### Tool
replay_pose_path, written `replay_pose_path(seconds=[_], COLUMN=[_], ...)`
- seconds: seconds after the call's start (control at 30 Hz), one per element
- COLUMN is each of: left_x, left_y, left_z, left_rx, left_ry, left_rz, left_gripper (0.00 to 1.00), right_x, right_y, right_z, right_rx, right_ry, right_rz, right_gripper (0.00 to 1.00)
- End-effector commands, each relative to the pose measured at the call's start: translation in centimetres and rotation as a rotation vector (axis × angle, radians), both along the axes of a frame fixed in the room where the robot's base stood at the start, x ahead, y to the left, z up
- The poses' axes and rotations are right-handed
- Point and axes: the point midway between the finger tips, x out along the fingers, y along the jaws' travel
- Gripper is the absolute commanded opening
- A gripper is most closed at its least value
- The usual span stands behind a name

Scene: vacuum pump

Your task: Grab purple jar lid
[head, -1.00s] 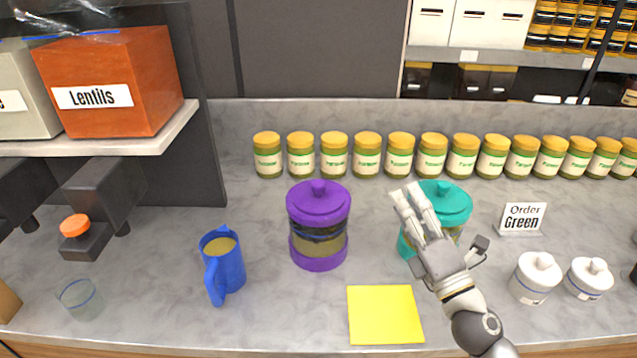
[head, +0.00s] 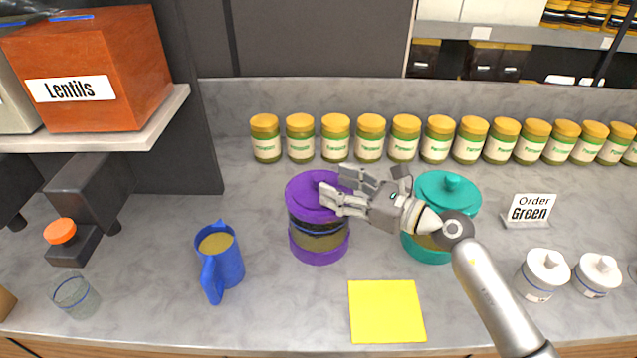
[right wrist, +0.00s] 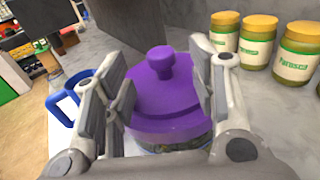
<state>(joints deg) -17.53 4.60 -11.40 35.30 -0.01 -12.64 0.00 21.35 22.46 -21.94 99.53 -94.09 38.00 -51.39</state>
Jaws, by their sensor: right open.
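The purple jar (head: 318,240) stands upright on the counter with its purple lid (head: 306,192) on top. My right gripper (head: 330,188) is at the lid's right side, coming in from the right, and hides part of the lid and its knob in the head view. In the right wrist view the lid (right wrist: 165,105) and its knob (right wrist: 160,62) show between the open fingers (right wrist: 160,85). I cannot tell whether the fingers touch the lid. My left gripper is not in view.
A teal jar (head: 447,195) stands right of the purple one, partly behind my right arm. A blue pitcher (head: 222,262) stands to the left. A yellow square (head: 386,311) lies in front. Several yellow-lidded jars (head: 370,138) line the back.

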Motion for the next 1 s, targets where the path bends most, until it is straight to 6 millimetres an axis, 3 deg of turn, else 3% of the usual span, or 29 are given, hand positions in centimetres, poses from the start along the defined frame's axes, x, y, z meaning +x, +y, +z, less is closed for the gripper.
replay_pose_path(seconds=[0.5,0.77,1.0], left_x=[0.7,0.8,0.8], left_y=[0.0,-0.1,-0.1], left_z=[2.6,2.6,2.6], left_rx=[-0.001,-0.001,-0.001], left_ry=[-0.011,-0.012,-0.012], left_rz=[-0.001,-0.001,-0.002], left_gripper=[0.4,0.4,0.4], right_x=[2.9,3.0,3.0], right_y=[4.3,4.5,4.5], right_z=[0.0,-0.2,-0.2], right_rx=[0.002,0.001,0.001], right_ry=[0.001,0.001,0.0], right_rz=[0.0,0.0,0.0], right_gripper=[0.52,0.52,0.25])
